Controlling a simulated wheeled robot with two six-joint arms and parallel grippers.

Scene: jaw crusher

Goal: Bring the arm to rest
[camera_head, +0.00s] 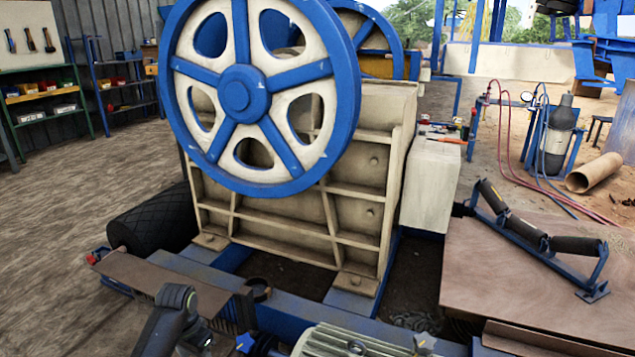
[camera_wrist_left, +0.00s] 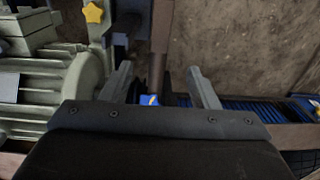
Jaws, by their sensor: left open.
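My left gripper (camera_wrist_left: 162,85) is open in the left wrist view, its two grey fingers spread apart. No object is clearly held between them. A brownish upright bar (camera_wrist_left: 159,45) and a small blue and yellow piece (camera_wrist_left: 150,100) show in the gap; I cannot tell how far beyond the fingers they are. In the head view my left arm (camera_head: 170,318) comes in at the bottom left, in front of the crusher's blue base frame; its fingertips cannot be made out there. My right arm and gripper are not in view.
The jaw crusher's blue and cream flywheel (camera_head: 240,95) stands ahead. A finned motor (camera_head: 345,342) lies at the bottom; it also shows in the left wrist view (camera_wrist_left: 40,95), beside a yellow star knob (camera_wrist_left: 93,12). A roller frame (camera_head: 530,240) rests on a brown plate at right. Open floor lies left.

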